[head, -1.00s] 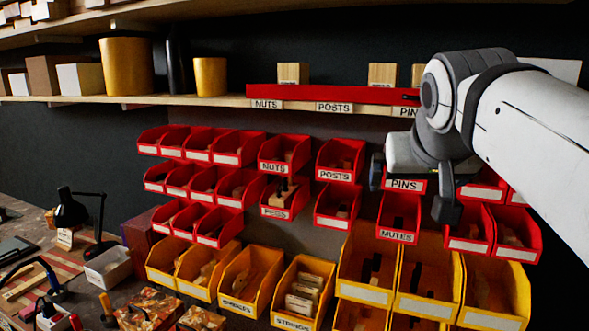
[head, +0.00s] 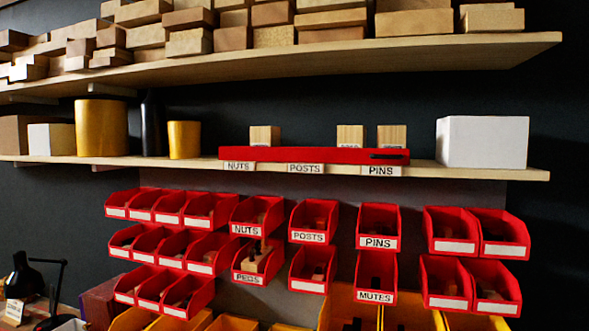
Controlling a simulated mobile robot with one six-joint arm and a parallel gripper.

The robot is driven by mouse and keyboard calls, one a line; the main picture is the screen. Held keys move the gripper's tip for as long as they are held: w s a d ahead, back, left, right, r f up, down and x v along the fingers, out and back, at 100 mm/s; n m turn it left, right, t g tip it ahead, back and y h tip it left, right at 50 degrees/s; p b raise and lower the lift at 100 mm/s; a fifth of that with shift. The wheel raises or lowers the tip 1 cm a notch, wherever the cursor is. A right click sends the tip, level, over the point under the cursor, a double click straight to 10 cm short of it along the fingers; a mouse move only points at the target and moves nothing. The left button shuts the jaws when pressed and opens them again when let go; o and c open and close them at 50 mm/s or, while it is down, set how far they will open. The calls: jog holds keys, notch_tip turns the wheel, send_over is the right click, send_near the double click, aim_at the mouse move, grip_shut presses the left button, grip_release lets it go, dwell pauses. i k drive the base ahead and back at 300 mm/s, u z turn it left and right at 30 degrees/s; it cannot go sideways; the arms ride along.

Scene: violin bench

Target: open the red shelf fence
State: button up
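The red shelf fence (head: 270,155) is a long low red bar along the front edge of the middle shelf. It stands upright in front of several wooden blocks, with a dark slot near its right end. Labels NUTS, POSTS and PINS sit on the shelf edge below it. The lower parts of the blocks behind it are hidden. My gripper and arm are not in view now.
The middle shelf (head: 450,174) also holds a white box (head: 482,142) on the right and gold cylinders (head: 101,129) on the left. An upper shelf (head: 440,57) carries stacked wood above. Red bins (head: 378,228) hang below the fence. The space before the fence is clear.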

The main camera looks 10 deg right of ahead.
aim_at(348, 156)
jog(key=u, duration=0.65)
jog(key=k, duration=1.2)
jog(key=z, duration=0.55)
jog(key=i, duration=1)
jog(key=z, duration=0.1)
